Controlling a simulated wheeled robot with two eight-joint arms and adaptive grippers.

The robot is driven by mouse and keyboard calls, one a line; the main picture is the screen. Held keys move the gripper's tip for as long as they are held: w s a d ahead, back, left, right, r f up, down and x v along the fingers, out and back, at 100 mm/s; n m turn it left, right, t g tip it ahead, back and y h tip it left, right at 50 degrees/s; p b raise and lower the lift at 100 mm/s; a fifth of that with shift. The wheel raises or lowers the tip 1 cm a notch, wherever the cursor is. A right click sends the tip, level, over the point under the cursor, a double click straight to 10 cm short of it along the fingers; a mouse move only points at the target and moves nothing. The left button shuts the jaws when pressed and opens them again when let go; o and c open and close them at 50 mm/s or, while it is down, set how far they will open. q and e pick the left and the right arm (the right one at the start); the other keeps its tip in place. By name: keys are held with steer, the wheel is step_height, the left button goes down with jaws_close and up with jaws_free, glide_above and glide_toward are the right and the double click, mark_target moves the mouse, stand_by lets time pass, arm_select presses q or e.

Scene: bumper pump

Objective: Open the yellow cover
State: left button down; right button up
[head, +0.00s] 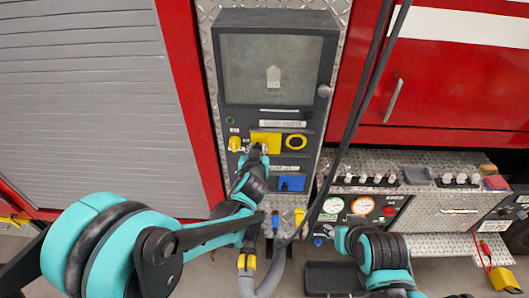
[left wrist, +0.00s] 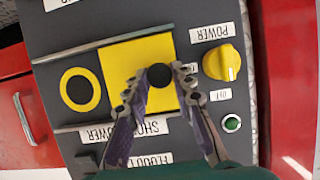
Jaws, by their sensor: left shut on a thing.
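The yellow cover (head: 268,136) is a flat square plate on the dark control panel, and it lies flat against it as far as I can see. In the left wrist view the yellow cover (left wrist: 128,58) has a round black knob (left wrist: 158,76) near one edge. My left gripper (head: 259,150) reaches up to the cover's lower left part. In the left wrist view the fingers of my left gripper (left wrist: 157,80) are closed on the knob from both sides.
A yellow POWER knob (left wrist: 222,62) and a green button (left wrist: 232,123) sit beside the cover. A yellow ring (head: 296,142) is on its other side. A blue cover (head: 291,184) is below. Dark cables (head: 362,95) hang in front of the red truck body at right.

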arm_select(q)
steer(key=shift+d, duration=0.25)
steer(key=c, duration=1.3)
jaws_free()
steer(key=shift+a, duration=0.1)
arm_select(e)
steer(key=shift+d, duration=0.25)
arm_select(q)
steer(key=shift+s, duration=0.1)
steer(key=v, duration=1.2)
arm_select(e)
steer(key=shift+f, duration=0.1)
arm_select(q)
steer(key=s+a+f+g+b, duration=0.2)
steer(key=s+a+f+b, duration=0.2)
steer(key=s+f+b, duration=0.1)
steer(key=s+a+f+g+b, duration=0.2)
steer(key=s+a+f+b, duration=0.2)
steer(key=f, duration=0.6)
steer(key=s+a+f+g+b, duration=0.2)
steer(key=s+a+f+b, duration=0.2)
steer(key=s+f+b, duration=0.3)
steer(key=shift+s+a+f+g+b, duration=0.3)
steer(key=shift+s+a+f+b, duration=0.15)
steer(key=shift+b, duration=0.8)
arm_select(e)
step_height(320, 180, down, 18)
steer(key=shift+f, duration=0.2)
